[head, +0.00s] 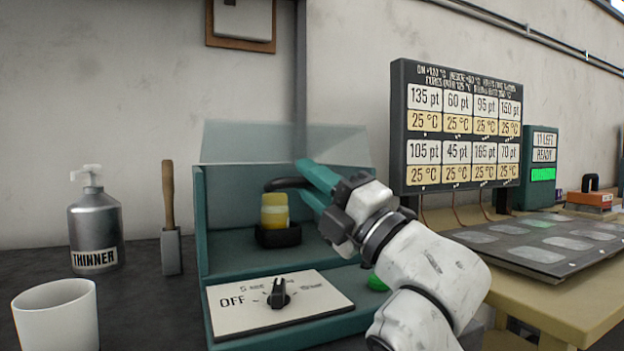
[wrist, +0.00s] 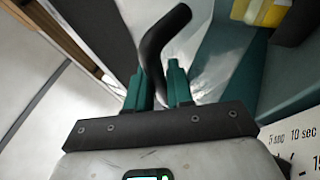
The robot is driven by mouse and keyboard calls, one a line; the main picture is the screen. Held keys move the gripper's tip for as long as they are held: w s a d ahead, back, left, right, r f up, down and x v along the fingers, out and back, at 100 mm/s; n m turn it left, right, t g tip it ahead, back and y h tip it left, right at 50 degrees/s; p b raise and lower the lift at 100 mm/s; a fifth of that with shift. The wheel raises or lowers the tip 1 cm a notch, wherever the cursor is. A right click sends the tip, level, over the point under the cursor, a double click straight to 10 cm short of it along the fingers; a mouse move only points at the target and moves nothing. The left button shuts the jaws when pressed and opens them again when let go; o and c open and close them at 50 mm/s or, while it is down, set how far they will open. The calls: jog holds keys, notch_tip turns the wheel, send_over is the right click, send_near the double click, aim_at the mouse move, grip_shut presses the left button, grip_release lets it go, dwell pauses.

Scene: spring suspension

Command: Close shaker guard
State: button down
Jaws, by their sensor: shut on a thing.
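The shaker is a teal housing (head: 200,225) with an open front, in the middle of the head view. Its clear guard (head: 250,140) is raised above the housing. A black bent handle (head: 284,184) hangs at the guard's front; it also shows in the wrist view (wrist: 153,45). My gripper (head: 316,182) is shut on this handle, with its teal fingers (wrist: 157,88) on either side of it. A yellow jar (head: 274,210) stands upright in a black holder (head: 278,236) inside the shaker, below and behind the handle. The guard's hinge cannot be made out.
A dial panel (head: 235,300) with its knob fronts the shaker. A brush (head: 170,215), a thinner bottle (head: 95,230) and a white cup (head: 55,315) stand at the left.

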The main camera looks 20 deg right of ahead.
jog(key=shift+f, duration=0.1)
dwell(0.3)
jog(key=c, duration=1.1)
grip_release()
jog(key=v, duration=1.1)
